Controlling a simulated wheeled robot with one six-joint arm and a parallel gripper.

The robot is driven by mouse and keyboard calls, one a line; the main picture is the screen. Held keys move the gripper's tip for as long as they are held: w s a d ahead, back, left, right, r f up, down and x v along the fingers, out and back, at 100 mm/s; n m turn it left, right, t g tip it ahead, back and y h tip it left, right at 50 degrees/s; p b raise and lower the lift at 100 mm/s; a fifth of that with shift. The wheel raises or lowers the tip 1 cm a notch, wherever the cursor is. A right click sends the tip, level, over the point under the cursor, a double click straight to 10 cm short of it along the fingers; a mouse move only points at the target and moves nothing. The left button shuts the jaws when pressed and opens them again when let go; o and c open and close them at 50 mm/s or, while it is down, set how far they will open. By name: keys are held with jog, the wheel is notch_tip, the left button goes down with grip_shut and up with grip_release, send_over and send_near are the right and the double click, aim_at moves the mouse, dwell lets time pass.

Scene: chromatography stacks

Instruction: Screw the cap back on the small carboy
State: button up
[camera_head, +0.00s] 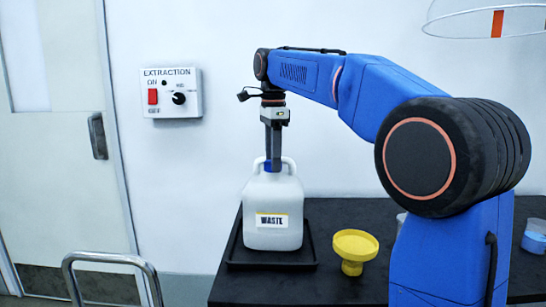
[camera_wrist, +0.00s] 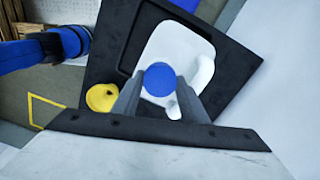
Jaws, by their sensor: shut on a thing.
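The small carboy (camera_head: 271,208) is white with a "WASTE" label and stands upright in a black tray (camera_head: 240,262) on the dark bench. In the wrist view the carboy (camera_wrist: 178,45) lies beneath the fingers. The blue cap (camera_wrist: 160,79) is between my fingertips, over the carboy's neck. In the head view a little of the cap (camera_head: 268,167) shows below the fingers. My gripper (camera_head: 272,160) points straight down and is shut on the cap; it also shows in the wrist view (camera_wrist: 160,85). The neck threads are hidden, so I cannot tell how far the cap sits on them.
A yellow funnel (camera_head: 354,248) stands on the bench right of the tray. Containers with blue contents (camera_head: 535,237) stand farther right, partly behind my arm. An extraction switch box (camera_head: 172,93) is on the wall. A metal rail (camera_head: 110,262) is at the lower left.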

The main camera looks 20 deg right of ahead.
jog(key=shift+f, duration=0.9)
jog(key=o, duration=1.1)
jog(key=c, duration=1.2)
jog(key=shift+o, duration=0.2)
